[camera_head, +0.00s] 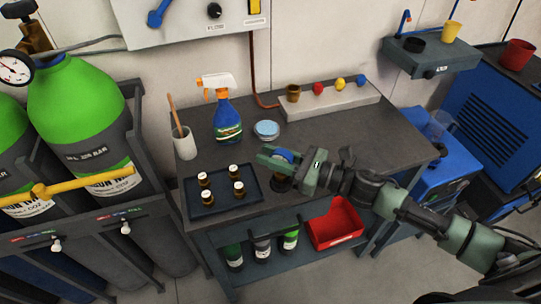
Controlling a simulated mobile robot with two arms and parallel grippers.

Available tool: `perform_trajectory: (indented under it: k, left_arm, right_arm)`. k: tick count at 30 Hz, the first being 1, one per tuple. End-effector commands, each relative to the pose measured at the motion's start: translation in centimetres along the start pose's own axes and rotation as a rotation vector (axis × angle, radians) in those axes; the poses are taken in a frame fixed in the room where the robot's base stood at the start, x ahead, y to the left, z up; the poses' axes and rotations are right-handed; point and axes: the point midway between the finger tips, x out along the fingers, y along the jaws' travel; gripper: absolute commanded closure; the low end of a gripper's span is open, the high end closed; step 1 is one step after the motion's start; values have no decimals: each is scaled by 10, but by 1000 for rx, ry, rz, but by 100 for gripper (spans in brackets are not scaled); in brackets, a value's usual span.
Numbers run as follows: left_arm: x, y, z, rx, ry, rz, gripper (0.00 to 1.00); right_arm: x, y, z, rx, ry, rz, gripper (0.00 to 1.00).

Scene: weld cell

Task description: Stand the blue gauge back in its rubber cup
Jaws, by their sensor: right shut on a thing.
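My right gripper (276,158) reaches in from the right over the bench and is shut on the blue gauge (284,156). Only a small blue part of the gauge shows between the green jaws; the rest is hidden. A dark round cup-like thing (281,184) sits on the bench just below the gripper, partly covered by it. It looks like the rubber cup, but I cannot tell for sure. I cannot tell whether the gauge touches it. My left gripper is not in view.
On the bench (340,150) are a dark tray (221,205) with several small bottles, a spray bottle (227,118), a pale cup (183,142) with a brush, a light blue round dish (267,129) and a pale rack (335,100) with coloured knobs. The bench's right side is clear.

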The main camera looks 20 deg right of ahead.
Motion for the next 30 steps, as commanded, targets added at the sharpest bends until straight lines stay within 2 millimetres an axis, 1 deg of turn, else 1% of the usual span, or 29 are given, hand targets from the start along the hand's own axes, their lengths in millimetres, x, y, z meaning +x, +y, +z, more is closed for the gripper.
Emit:
perform_trajectory:
  k: [8,15,30]
  left_arm:
    - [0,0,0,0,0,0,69]
    - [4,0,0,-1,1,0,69]
    - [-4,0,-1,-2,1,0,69]
  right_arm:
    - [0,0,1,-1,-2,0,100]
    - [0,0,-4,-1,-2,0,100]
    - [0,0,8,-1,-2,0,100]
